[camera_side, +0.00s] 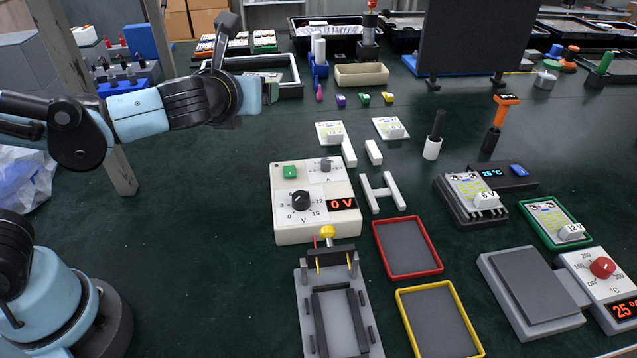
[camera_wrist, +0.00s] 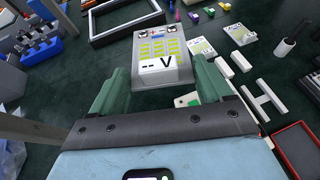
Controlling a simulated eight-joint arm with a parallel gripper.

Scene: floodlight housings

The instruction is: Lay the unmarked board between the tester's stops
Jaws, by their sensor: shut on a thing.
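My gripper (camera_wrist: 160,68) is shut on a board (camera_wrist: 160,47) with yellow-green cells and a white label reading "-- V", held between its green fingers in the wrist view. In the side view my gripper (camera_side: 270,91) is high at the upper left, well away from the tester; the board there is small and hard to make out. The tester (camera_side: 285,222) is a cream box with a black knob and a display reading "0 V". Its grey bed (camera_side: 304,300) with dark stops (camera_side: 357,315) lies in front, with no board on it.
Empty red (camera_side: 437,262) and yellow (camera_side: 472,330) trays lie right of the bed. White blocks and an H-shaped piece (camera_side: 382,192) are behind them. A 6 V board (camera_side: 468,187), a 12 V board (camera_side: 552,215) and a hot plate (camera_side: 530,285) stand right. Open table lies left of the tester.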

